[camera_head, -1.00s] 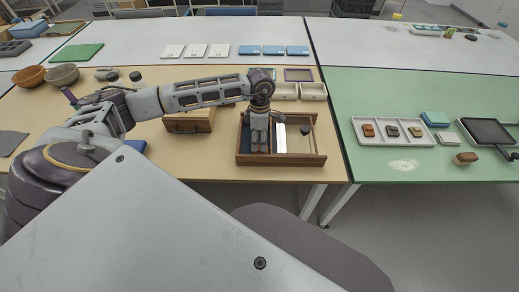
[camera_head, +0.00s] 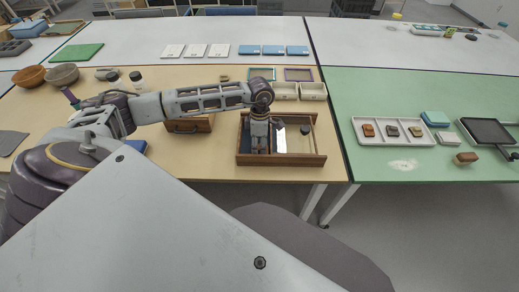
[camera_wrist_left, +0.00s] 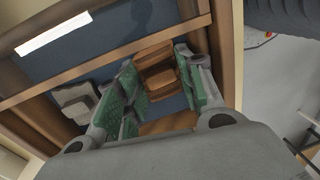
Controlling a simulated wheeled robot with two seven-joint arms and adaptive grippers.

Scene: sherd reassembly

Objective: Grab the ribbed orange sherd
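My left gripper (camera_head: 259,147) reaches down into the left part of a wooden divided box (camera_head: 318,160) in the head view. In the left wrist view the gripper (camera_wrist_left: 160,88) is open, its green-padded fingers well apart. A brown-orange sherd with ridge-like bands (camera_wrist_left: 161,72) lies between and just beyond the fingers, near the box's wooden wall; no clear contact shows. A grey sherd (camera_wrist_left: 74,100) lies on the box's blue floor (camera_wrist_left: 85,52), left of the fingers. The gripper hides the orange sherd in the head view. My right gripper is not in view.
The wooden box walls stand close around the gripper. A white tray (camera_head: 391,143) with several small pieces lies on the green table to the right. Bowls (camera_head: 62,74) stand far left.

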